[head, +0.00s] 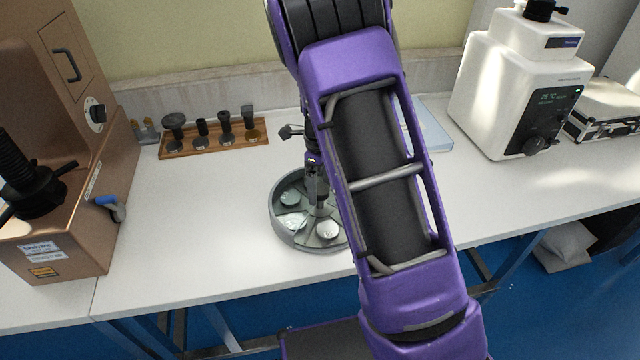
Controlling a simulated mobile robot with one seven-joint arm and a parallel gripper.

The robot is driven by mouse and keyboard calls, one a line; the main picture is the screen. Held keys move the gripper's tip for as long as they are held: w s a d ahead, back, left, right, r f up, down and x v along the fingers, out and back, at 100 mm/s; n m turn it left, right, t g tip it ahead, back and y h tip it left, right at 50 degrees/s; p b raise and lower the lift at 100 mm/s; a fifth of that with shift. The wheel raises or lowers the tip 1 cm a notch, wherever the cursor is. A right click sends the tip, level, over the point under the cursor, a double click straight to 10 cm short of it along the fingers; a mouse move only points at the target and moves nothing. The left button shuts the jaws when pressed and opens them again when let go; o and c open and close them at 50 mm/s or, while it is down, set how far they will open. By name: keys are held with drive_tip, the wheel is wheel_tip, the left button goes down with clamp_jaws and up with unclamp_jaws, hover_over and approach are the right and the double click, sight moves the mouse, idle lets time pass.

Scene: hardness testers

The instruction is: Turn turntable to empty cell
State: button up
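The turntable (284,238) is a round grey-green tray on the white bench, in the middle of the head view. It is split into cells. One pale round disc (290,198) lies in a left cell, and another disc (327,230) lies in a front cell. A pale, flat, angular patch shows between them; I cannot tell what it is. My gripper (318,204) points down over the middle of the turntable. It is small and partly hidden by my purple arm, so its fingers and any contact are unclear. The right side of the turntable is hidden behind my arm.
A brown hardness tester (50,235) stands at the left. A wooden rack (212,140) with several black fittings is at the back. A white tester (510,90), a pale blue tray (433,130) and a silver case (606,108) are at the right. The bench left of the turntable is clear.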

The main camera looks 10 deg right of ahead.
sight(320, 188)
drive_tip(key=shift+r, duration=0.1)
wheel_tip(320, 188, up, 17)
drive_tip(key=p, duration=0.1)
drive_tip(key=shift+r+p, duration=0.15)
drive_tip(key=shift+p, duration=0.25)
